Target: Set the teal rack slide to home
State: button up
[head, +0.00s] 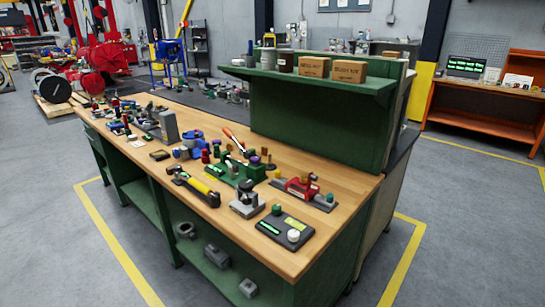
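I cannot pick out the teal rack slide with certainty; the devices on the workbench are small in the head view. A green device (238,174) with several knobs and levers stands on the middle of the bench. A red device on a dark base (303,191) sits to its right, near the back edge. My gripper is not in view.
The wooden workbench top (340,200) is crowded at middle and left, with bare wood along its right end. A black-and-yellow tool (197,189) lies near the front edge. A green shelf (320,78) with cardboard boxes rises behind. Grey floor in front is clear.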

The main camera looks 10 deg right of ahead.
aim_at(329, 202)
jog(key=i+l, duration=0.2)
jog(key=l, duration=0.2)
jog(key=i+l, duration=0.2)
jog(key=l, duration=0.2)
jog(key=i+l, duration=0.2)
jog(key=l, duration=0.2)
jog(key=u, duration=0.05)
